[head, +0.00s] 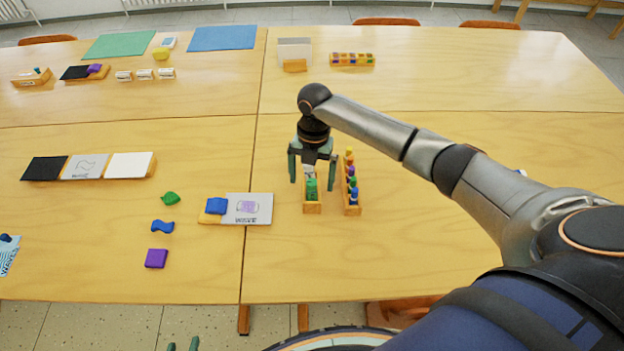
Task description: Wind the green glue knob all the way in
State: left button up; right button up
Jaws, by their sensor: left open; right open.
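The green glue stick (311,190) is in a small wooden holder (313,209) on the near table, just right of the seam. My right gripper (312,178) is above it, pointing down. Its two fingers are apart, one on each side of the glue stick's upper part; I cannot tell whether they touch it. A pale part shows above the green, and the gripper partly hides the top. How far the knob is wound cannot be seen. My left gripper (183,345) shows only as two separated fingertips at the bottom edge, open and away from the table objects.
A wooden rack (352,208) of several coloured pieces stands close to the right of the holder. A WAVE card with a blue stamp pad (216,206) lies to the left. Green, blue and purple (156,258) pieces lie farther left. The table right of the rack is mostly clear under my arm.

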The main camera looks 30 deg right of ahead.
jog(key=shift+r, duration=0.15)
jog(key=shift+r, duration=2.85)
jog(key=shift+s, duration=0.15)
